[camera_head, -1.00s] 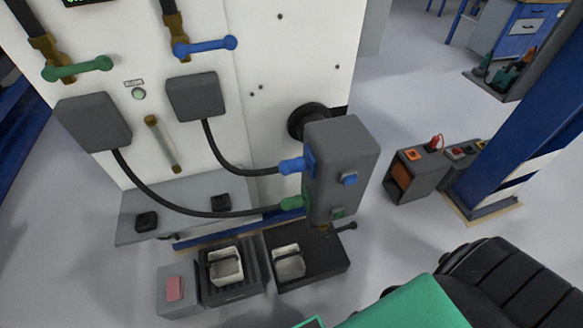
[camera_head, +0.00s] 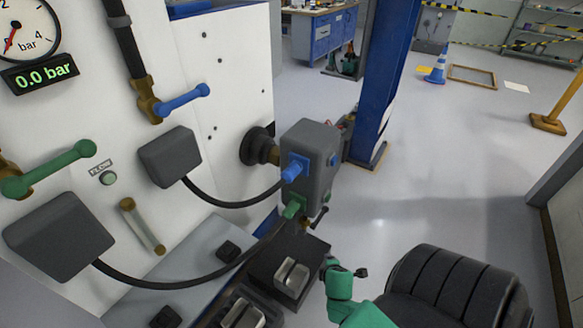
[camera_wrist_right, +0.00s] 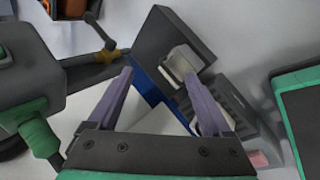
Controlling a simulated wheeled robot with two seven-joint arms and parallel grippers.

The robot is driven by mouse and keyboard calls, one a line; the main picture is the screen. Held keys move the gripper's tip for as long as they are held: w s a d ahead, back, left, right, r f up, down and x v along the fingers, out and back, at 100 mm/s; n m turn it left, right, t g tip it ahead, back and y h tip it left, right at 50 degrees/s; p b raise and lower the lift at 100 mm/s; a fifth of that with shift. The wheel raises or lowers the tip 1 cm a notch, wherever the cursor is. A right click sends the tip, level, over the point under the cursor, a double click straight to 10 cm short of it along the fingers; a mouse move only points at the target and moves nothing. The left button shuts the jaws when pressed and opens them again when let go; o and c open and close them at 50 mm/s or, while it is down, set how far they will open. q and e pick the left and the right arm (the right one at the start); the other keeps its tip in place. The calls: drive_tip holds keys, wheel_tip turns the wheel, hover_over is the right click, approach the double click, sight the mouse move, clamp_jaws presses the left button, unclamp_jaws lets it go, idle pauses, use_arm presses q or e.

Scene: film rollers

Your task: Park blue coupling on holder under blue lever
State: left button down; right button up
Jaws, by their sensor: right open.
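The blue coupling (camera_head: 294,168) is plugged into the front of a grey box (camera_head: 318,145), with a black hose running from it to the left. The blue lever (camera_head: 182,103) is on a pipe at the upper left. Below it on the grey shelf is a small black block (camera_head: 229,250), which looks like the holder; nothing is on it. My right gripper (camera_head: 347,267) is low, to the right of and below the grey box. In the wrist view its two fingers (camera_wrist_right: 158,80) are apart with nothing held. My left gripper is not in view.
A green coupling (camera_head: 292,208) with its own hose sits below the blue one. A green lever (camera_head: 48,168) is at the left. A second black block (camera_head: 165,317) is on the shelf. A dark tray (camera_head: 262,268) with a metal block (camera_head: 291,277) is below the box.

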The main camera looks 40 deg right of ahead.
drive_tip(key=w+r+n+t+h, duration=0.15)
drive_tip(key=w+r, duration=0.25)
drive_tip(key=r, duration=0.4)
drive_tip(key=w+r+n+t, duration=0.2)
drive_tip(key=w+r, duration=0.2)
drive_tip(key=r, duration=0.5)
drive_tip(key=n+t+h, duration=0.1)
drive_tip(key=n+t, duration=0.1)
drive_tip(key=t, duration=0.3)
approach(282, 180)
drive_tip(key=s+d+r, duration=0.1)
drive_tip(key=s+d, duration=0.1)
drive_tip(key=shift+g, duration=0.35)
drive_tip(key=x, duration=1.4)
drive_tip(key=shift+w+d+r+p, duration=0.2)
drive_tip(key=shift+d+p, duration=0.15)
drive_tip(key=shift+p, duration=0.05)
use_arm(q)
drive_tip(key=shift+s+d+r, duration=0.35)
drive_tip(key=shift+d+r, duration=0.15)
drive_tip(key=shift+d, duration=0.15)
use_arm(e)
clamp_jaws()
drive_tip(key=shift+a, duration=0.1)
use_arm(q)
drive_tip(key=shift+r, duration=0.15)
use_arm(e)
drive_tip(key=shift+s+a, duration=0.1)
drive_tip(key=shift+a, duration=0.1)
